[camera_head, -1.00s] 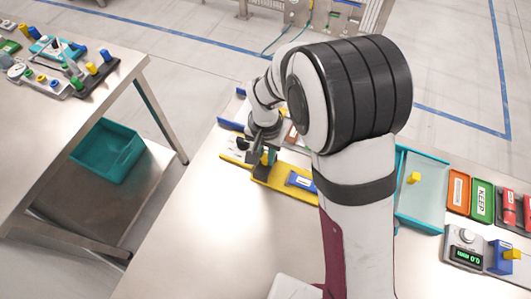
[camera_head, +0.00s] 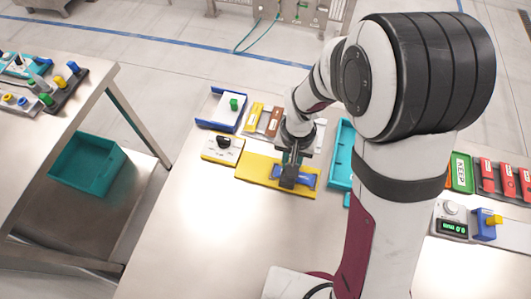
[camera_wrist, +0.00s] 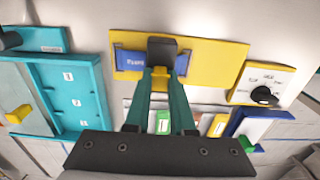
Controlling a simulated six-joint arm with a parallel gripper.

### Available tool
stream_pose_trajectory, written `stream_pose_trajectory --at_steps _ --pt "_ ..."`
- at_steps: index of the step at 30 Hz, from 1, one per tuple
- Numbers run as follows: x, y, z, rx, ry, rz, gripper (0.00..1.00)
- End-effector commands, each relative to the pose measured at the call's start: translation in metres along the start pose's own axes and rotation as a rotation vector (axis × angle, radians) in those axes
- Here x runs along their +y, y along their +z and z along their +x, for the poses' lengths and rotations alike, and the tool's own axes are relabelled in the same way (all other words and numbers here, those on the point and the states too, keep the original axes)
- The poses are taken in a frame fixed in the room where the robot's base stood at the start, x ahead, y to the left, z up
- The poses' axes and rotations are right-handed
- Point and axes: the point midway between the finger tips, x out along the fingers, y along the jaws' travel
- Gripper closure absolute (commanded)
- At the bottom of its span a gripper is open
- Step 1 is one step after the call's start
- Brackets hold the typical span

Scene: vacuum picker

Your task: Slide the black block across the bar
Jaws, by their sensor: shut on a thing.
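The black block (camera_head: 289,177) sits on a blue bar (camera_head: 308,180) that lies on a yellow board (camera_head: 250,168). In the wrist view the block (camera_wrist: 162,47) stands part-way along the bar (camera_wrist: 132,62), with bar showing on both sides and a white label at picture left. My gripper (camera_head: 291,158) comes down from above onto the block. In the wrist view its two green fingers (camera_wrist: 162,75) converge on the block and are shut on it. The exact contact faces are partly hidden by the fingers.
A white panel with a black knob (camera_head: 223,143) adjoins the board at left. A blue tray (camera_head: 241,104) with a green-handled piece is behind it. A teal tray (camera_head: 340,150) stands close on the right. The tabletop in front of the board is clear.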

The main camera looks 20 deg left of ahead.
Motion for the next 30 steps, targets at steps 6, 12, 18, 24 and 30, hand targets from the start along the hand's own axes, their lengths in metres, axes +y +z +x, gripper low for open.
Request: stream_pose_trajectory --at_steps 6,12,18,24,30 --pt "0.017 -0.001 -0.001 0.006 -0.002 -0.001 1.0" --pt "0.019 -0.001 -0.001 0.006 0.001 -0.002 1.0" --pt "0.018 -0.001 -0.001 0.005 0.001 -0.002 0.5" --pt "0.018 -0.001 0.0 0.004 0.0 -0.001 0.47" --pt "0.017 -0.001 -0.01 0.006 -0.001 -0.002 0.47"
